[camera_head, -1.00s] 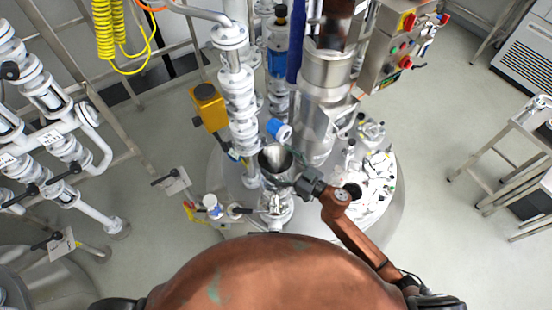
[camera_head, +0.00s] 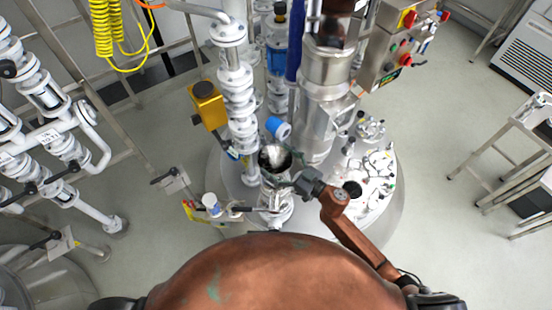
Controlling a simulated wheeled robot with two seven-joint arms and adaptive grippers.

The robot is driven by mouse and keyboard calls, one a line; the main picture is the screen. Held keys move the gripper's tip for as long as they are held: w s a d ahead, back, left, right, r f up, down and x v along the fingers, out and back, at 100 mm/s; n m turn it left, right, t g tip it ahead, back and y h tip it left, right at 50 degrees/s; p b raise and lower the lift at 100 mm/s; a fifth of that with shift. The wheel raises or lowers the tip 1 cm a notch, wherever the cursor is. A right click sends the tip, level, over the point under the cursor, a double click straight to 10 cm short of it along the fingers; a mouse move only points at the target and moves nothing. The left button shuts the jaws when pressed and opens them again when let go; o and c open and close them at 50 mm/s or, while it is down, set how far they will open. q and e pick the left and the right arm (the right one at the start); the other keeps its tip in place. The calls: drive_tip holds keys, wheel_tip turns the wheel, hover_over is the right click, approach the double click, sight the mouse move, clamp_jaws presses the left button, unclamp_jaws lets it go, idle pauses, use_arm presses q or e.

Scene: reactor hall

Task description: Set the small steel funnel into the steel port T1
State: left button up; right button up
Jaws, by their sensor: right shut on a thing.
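The small steel funnel (camera_head: 272,157) is a shiny open cone with its mouth facing up toward my head. My right gripper (camera_head: 297,184) is shut on its right, lower side. Below the funnel in the picture is a steel fitting (camera_head: 275,201) on the round vessel lid, which appears to be port T1; no label is readable. The funnel overlaps its far side, and its lower end is hidden, so I cannot tell whether it is in the port or above it. My left gripper is not in view.
A white pipe column (camera_head: 238,95) stands close to the funnel's left, with a blue-capped part (camera_head: 278,127) just behind it. A thick steel column (camera_head: 325,85) rises behind right. Small fittings crowd the lid (camera_head: 397,200) to the right. A white-topped valve (camera_head: 212,204) stands left.

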sight(266, 158)
drive_tip(key=shift+f+b, duration=0.5)
drive_tip(key=shift+f, duration=0.65)
drive_tip(key=shift+p, duration=0.5)
idle(1.1)
drive_tip(key=shift+f+b, duration=0.35)
drive_tip(key=shift+f, duration=0.25)
idle(0.6)
drive_tip(key=o, duration=1.7)
drive_tip(key=shift+c, duration=0.2)
drive_tip(key=shift+o, duration=0.4)
drive_tip(key=v, duration=1.2)
